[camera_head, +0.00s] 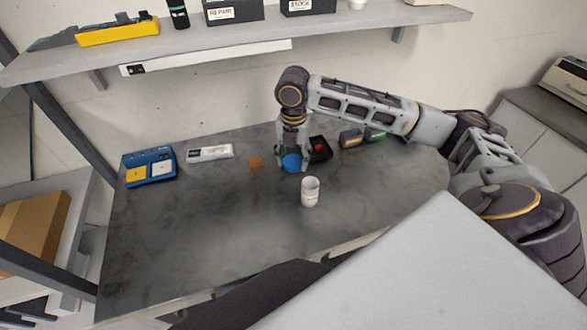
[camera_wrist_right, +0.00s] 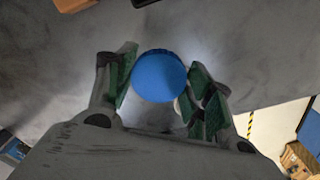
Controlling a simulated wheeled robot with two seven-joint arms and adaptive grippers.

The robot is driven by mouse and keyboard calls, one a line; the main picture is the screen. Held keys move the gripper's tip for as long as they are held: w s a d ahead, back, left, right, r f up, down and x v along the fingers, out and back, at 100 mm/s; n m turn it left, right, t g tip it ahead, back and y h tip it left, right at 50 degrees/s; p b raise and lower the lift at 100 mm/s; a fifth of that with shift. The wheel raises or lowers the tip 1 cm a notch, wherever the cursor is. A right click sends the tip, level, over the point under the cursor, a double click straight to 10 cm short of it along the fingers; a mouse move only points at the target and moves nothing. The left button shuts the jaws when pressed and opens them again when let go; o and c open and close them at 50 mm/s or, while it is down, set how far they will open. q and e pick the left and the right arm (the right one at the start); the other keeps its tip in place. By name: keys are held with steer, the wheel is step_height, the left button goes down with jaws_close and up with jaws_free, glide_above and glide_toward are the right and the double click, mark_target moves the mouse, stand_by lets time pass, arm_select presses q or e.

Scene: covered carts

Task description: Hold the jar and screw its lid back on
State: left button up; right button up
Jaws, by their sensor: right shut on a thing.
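A white jar (camera_head: 310,194) stands upright on the grey table, its open top showing in the head view. The round blue lid (camera_head: 292,161) is behind and slightly left of the jar, apart from it. My right gripper (camera_head: 292,167) points down and is shut on the lid. In the right wrist view the lid (camera_wrist_right: 158,76) sits between the green-padded fingers (camera_wrist_right: 162,80). I cannot tell whether the lid touches the table. My left gripper is not in view.
On the grey table (camera_head: 210,235), a blue case (camera_head: 149,167), a white-labelled box (camera_head: 209,153), an orange-brown square (camera_head: 255,162) and a black box with a red part (camera_head: 319,149) lie towards the back. A shelf (camera_head: 240,37) hangs above. The front left of the table is clear.

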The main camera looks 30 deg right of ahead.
mark_target(293, 160)
step_height(293, 160, up, 8)
steer(key=shift+f, duration=0.2)
stand_by(0.5)
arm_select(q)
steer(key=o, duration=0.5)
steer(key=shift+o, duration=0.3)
arm_select(e)
steer(key=shift+m, duration=0.3)
